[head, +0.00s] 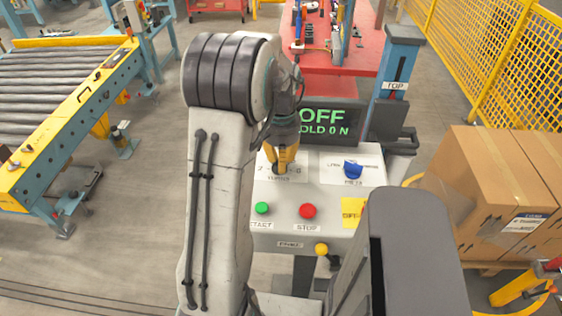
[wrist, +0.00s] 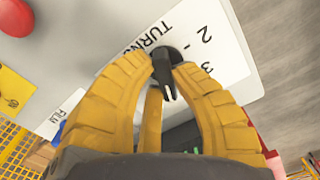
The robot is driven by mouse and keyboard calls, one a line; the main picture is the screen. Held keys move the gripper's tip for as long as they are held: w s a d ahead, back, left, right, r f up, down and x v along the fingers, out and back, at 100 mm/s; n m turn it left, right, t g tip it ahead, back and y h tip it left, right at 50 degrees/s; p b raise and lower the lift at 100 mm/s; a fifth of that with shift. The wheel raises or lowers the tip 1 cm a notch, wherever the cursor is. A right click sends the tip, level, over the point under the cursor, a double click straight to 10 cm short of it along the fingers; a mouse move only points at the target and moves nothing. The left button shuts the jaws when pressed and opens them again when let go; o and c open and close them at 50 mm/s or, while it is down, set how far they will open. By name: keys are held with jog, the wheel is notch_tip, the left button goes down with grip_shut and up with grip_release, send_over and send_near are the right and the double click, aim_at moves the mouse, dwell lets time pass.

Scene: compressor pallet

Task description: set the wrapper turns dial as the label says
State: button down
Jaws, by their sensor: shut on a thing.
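The turns dial (wrist: 166,88) is a black knob with a pointer. It sits on a white plate (wrist: 205,48) printed "TURNS" with the numbers 2 and 3 legible in the wrist view. My gripper (wrist: 163,72) has its yellow fingers closed around the knob. In the head view my gripper (head: 281,168) reaches down onto the left dial of the grey control panel (head: 330,233) and mostly hides that dial. A white label (head: 525,222) on a brown carton has print too small to read.
A blue knob (head: 353,169) sits right of the dial. Below are a green start button (head: 262,208), a red stop button (head: 307,211) and a yellow sticker (head: 354,212). A dark display (head: 325,126) reads OFF, HOLD 0 N. Cartons (head: 490,185) stand at right.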

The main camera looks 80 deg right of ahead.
jog(key=shift+n, duration=2.1)
jog(key=shift+f, duration=0.1)
jog(key=c, duration=1)
grip_release()
jog(key=shift+c, duration=0.2)
jog(key=shift+d+r, duration=0.1)
jog(key=shift+r, duration=0.1)
notch_tip(320, 180, up, 12)
jog(key=shift+f, duration=0.15)
